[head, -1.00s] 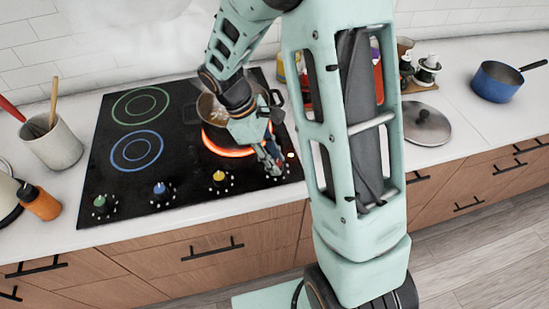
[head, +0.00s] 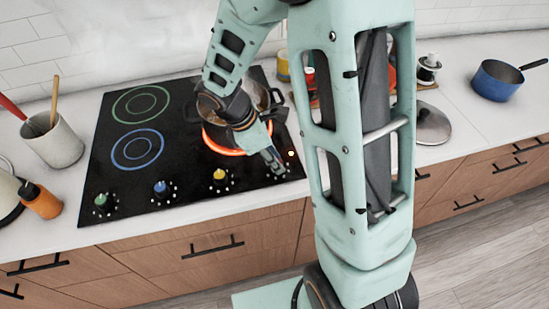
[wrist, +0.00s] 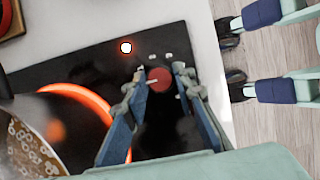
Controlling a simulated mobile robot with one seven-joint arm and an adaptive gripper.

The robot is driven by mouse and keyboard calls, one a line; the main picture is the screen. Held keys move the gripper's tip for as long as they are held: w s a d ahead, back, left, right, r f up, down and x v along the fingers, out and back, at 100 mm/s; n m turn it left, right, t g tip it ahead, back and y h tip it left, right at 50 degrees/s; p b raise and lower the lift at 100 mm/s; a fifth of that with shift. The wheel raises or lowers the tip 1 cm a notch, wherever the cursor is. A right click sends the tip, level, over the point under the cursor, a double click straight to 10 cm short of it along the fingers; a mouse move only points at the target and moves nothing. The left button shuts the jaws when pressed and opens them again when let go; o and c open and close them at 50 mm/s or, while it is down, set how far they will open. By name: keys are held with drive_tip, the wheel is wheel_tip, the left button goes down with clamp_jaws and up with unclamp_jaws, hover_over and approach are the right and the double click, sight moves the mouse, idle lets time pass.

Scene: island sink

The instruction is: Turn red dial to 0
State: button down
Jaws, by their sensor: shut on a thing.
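The red dial (wrist: 160,80) shows in the wrist view near the front edge of the black cooktop (wrist: 85,62). A short pale mark lies on its left side there. My gripper (wrist: 162,80) has one finger on each side of the dial and is shut on it. In the head view my gripper (head: 277,164) is low over the cooktop's front right corner and hides the red dial. The burner ring (head: 212,143) glows orange-red under a pot (head: 208,105). A small lit indicator (head: 291,153) shows beside the gripper.
Green (head: 100,200), blue (head: 160,187) and yellow (head: 219,175) dials line the cooktop's front edge. The pot stands close behind my gripper. A utensil crock (head: 55,143) and orange bottle (head: 42,203) stand at left. A blue saucepan (head: 496,84) stands at right, near a lid (head: 431,125).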

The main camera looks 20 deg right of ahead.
drive_tip(key=c, duration=1.6)
unclamp_jaws()
drive_tip(key=shift+r, duration=0.15)
drive_tip(key=v, duration=1.2)
